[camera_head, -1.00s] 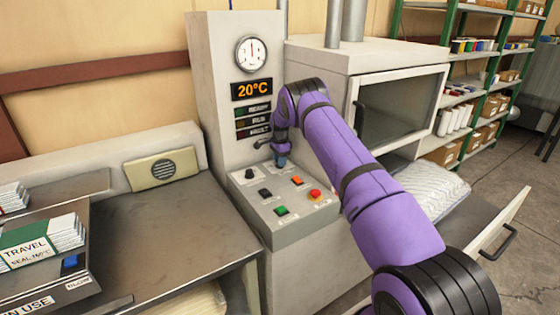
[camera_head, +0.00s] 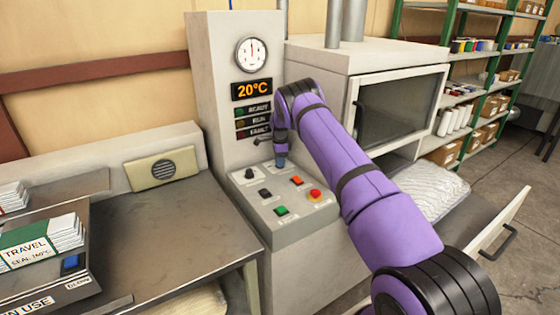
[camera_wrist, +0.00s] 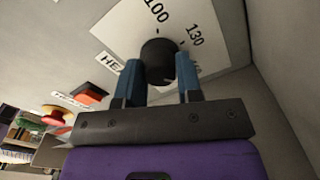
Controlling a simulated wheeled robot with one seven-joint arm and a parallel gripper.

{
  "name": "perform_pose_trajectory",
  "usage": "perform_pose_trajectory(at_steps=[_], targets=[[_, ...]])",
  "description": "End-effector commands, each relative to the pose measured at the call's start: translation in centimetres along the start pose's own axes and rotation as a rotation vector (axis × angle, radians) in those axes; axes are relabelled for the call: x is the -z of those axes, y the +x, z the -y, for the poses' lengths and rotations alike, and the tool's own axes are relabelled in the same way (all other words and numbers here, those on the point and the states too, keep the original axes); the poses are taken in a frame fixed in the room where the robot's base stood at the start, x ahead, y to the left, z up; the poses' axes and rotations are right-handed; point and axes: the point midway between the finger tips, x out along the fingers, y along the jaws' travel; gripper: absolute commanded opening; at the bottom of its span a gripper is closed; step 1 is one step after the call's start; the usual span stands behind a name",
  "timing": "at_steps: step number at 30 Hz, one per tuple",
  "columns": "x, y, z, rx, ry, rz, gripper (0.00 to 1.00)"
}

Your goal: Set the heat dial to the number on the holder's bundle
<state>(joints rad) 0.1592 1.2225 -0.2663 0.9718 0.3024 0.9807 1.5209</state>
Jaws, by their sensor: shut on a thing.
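The black heat dial (camera_wrist: 158,52) shows in the wrist view on a white plate (camera_wrist: 208,32) with the numbers 100 and 130; a further number is partly hidden by a finger. My gripper (camera_wrist: 159,66) has its blue fingers on both sides of the dial, shut on it. I cannot tell where the dial's pointer stands. In the head view my gripper (camera_head: 281,160) is at the back of the control box (camera_head: 262,197) and hides the dial. The holder's bundle (camera_head: 45,240) at the left has a green and white band reading TRAVEL, SEAL and a small temperature, hard to read.
The display (camera_head: 252,90) reads 20°C under a round gauge (camera_head: 251,54). Black (camera_head: 265,194), green (camera_head: 282,211), orange (camera_head: 296,180) and red (camera_head: 315,194) controls are close to my gripper. An open drawer (camera_head: 500,232) and a pillow (camera_head: 432,190) lie at the right.

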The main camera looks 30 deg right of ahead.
Motion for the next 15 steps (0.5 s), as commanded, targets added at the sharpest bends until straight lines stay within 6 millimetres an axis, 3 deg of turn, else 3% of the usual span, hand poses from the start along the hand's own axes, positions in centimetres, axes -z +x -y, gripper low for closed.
perform_pose_trajectory(at_steps=[3, 4, 7, 15], targets=[[-0.06, 0.02, 0.00, 0.000, -0.001, 0.000, 0.09], [-0.06, 0.02, 0.00, 0.000, -0.001, 0.000, 0.38], [-0.06, 0.02, 0.00, 0.000, -0.001, 0.000, 0.59], [-0.03, -0.07, 0.00, 0.000, -0.001, 0.000, 0.59]])
